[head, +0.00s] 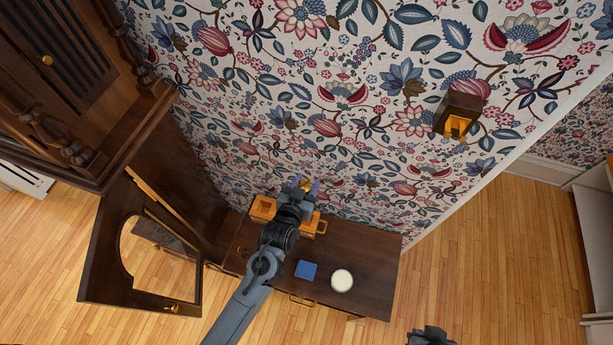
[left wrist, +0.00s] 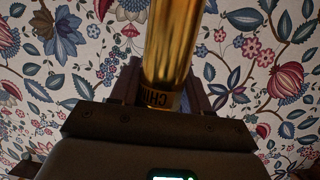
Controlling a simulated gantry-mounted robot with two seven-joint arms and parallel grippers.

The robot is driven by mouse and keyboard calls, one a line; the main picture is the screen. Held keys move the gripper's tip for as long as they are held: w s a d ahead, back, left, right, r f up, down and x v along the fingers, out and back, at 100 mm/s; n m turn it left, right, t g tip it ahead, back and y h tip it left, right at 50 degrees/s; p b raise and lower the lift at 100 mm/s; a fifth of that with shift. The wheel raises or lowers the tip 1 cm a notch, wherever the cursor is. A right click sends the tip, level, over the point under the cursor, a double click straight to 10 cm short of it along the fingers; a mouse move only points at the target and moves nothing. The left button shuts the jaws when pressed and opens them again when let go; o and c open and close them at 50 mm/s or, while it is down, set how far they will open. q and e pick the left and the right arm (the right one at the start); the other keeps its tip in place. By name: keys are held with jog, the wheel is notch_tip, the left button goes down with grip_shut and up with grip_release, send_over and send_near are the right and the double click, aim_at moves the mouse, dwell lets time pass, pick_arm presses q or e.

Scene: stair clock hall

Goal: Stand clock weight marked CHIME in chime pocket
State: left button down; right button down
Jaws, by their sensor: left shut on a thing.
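My left gripper (head: 305,185) is shut on the brass clock weight (left wrist: 172,45) and holds it above the chest top by the papered wall. In the left wrist view the weight is a shiny cylinder between the fingers, with dark letters reading "CHI" and the rest hidden. In the head view only a small golden bit of it shows between the fingertips. An orange-brown wooden tray (head: 262,208) lies below on the chest; my arm covers its middle, and I cannot make out a chime pocket. A dark grey part at the bottom edge looks like my right gripper (head: 431,337); its jaws are unclear.
The dark chest (head: 370,272) also bears a blue square (head: 306,270) and a round cream thing (head: 342,281). A tall dark wooden clock case (head: 75,80) with an open glazed door (head: 130,260) stands left. A wall bracket (head: 458,115) juts out at right.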

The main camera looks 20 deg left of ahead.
pick_arm(q)
jog(key=shift+w+r, duration=0.25)
jog(key=shift+w, duration=0.25)
pick_arm(e)
jog(key=shift+w+f, duration=0.1)
jog(key=shift+w, duration=0.2)
pick_arm(q)
jog(key=shift+s, duration=0.1)
pick_arm(e)
jog(key=shift+s+d, duration=0.1)
jog(key=shift+s, duration=0.05)
